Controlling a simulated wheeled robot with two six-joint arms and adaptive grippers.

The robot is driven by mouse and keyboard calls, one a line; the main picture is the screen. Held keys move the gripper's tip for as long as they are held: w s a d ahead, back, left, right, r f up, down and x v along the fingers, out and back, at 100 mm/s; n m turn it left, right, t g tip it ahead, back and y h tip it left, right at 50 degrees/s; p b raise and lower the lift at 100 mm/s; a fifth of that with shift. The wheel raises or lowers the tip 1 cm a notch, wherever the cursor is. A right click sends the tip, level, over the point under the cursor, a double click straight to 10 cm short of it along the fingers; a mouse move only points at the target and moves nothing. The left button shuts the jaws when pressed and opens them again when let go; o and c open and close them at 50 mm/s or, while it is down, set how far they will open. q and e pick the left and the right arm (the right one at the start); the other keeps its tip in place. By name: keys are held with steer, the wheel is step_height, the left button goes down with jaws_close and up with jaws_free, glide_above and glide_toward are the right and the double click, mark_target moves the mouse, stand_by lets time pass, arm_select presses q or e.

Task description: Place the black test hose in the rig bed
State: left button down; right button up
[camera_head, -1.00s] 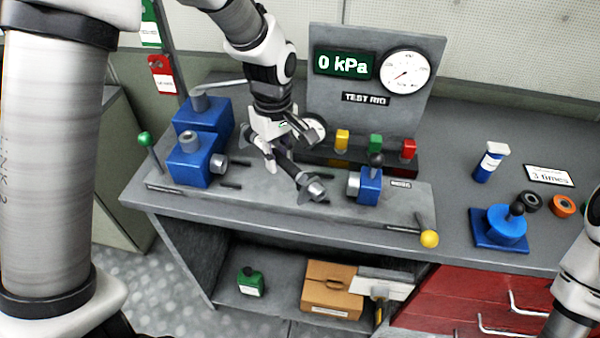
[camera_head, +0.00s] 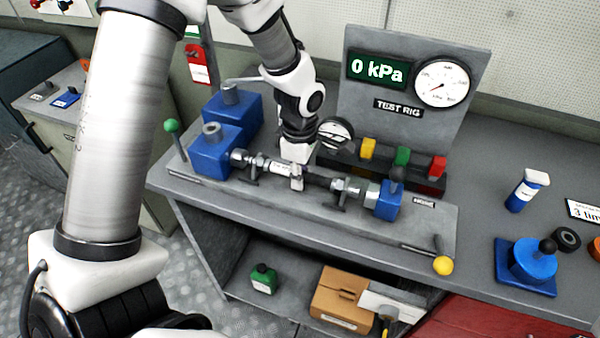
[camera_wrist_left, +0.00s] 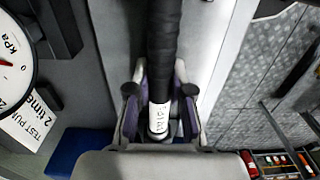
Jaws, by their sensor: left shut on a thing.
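The black test hose (camera_head: 318,180) has metal end fittings and a white label. It lies lengthwise over the grey rig bed (camera_head: 405,222), between the blue left block (camera_head: 217,150) and the blue right block (camera_head: 389,203). Its ends are in line with the metal fittings on both blocks. My left gripper (camera_head: 296,172) is shut on the hose near its middle, from above. The left wrist view shows the black hose (camera_wrist_left: 163,45) between the fingers, with the label partly visible. Whether the hose bears fully on the dark supports cannot be told. My right gripper is out of view.
The test rig panel (camera_head: 375,130) with a 0 kPa display and dial stands behind. Yellow, green and red blocks stand at its foot. A green-knobbed lever (camera_head: 171,127) is at the left, a yellow-knobbed one (camera_head: 443,265) at the front right. A blue round device (camera_head: 533,262) stands further right.

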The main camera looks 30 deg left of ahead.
arm_select(q)
steer(key=shift+a+f, duration=0.15)
steer(key=c, duration=1)
jaws_free()
steer(key=shift+c, duration=0.2)
step_height(320, 180, up, 12)
steer(key=shift+r, duration=0.2)
